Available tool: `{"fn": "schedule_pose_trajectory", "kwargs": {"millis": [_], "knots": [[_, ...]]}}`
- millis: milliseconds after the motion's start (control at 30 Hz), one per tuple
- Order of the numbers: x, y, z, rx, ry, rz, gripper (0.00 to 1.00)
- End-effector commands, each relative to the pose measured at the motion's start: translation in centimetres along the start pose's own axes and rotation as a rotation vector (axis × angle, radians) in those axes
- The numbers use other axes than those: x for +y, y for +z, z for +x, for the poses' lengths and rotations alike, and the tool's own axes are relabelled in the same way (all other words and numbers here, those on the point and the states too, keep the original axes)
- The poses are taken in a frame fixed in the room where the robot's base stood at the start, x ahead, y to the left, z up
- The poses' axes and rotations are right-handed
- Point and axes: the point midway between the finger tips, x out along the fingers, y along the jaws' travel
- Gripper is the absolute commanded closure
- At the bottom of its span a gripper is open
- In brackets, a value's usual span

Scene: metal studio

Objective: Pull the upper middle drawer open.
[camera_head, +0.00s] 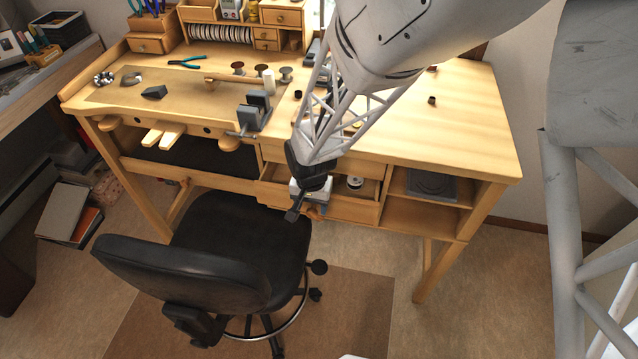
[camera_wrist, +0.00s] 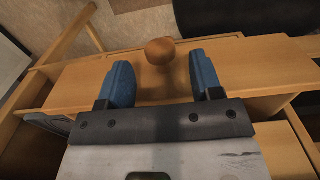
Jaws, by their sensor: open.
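In the head view a wooden middle drawer (camera_head: 352,210) under the bench stands partly pulled out, with its inside showing. My gripper (camera_head: 296,212) is at its front and hides part of it. In the wrist view the drawer front (camera_wrist: 250,60) runs across the picture. The fingers are apart, with a gap on each side of the knob.
A black swivel chair (camera_head: 235,240) stands close in front of the bench, left of my gripper. Open shelves (camera_head: 425,215) are to the right of the drawer. Small tools lie on the bench top (camera_head: 470,120). Floor to the front right is clear.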

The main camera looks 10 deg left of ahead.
Motion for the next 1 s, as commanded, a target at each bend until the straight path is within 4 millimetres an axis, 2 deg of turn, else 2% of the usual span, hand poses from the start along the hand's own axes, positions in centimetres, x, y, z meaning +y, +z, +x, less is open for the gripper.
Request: {"fn": "schedule_pose_trajectory", "kwargs": {"millis": [100,300,667,1000], "knots": [[0.0,0.0,1.4,-0.001,0.001,0.0,0.41],[0.0,0.0,2.8,0.0,0.0,0.0,0.41],[0.0,0.0,3.1,0.0,0.0,0.0,0.41],[0.0,0.0,3.1,0.0,0.0,0.0,0.91]]}}
